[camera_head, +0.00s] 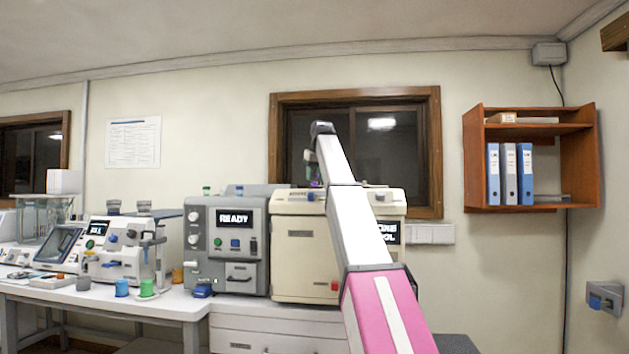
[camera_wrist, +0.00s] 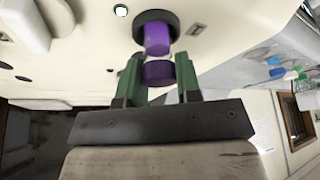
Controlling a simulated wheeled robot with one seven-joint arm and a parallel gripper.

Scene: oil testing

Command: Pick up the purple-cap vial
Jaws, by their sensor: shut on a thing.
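The purple-cap vial shows in the wrist view by its purple cap (camera_wrist: 158,73), between the two green fingers of my gripper (camera_wrist: 157,80). My gripper is shut on it. Just beyond the cap is a purple cylinder (camera_wrist: 157,40) in a dark round socket on a beige surface. A pale gap separates the two purple parts, and I cannot tell whether they are one vial. In the head view my gripper is at the far end of my raised arm, above the beige machine (camera_head: 300,240), with a small purple spot (camera_head: 316,184) there. Most detail is hidden or too small.
A grey machine (camera_head: 226,245) reading "READY" stands left of the beige one. Green and blue cups (camera_head: 146,288) stand on the white bench (camera_head: 170,306) farther left. A wall shelf with binders (camera_head: 508,172) hangs at right, and a framed window is behind my arm.

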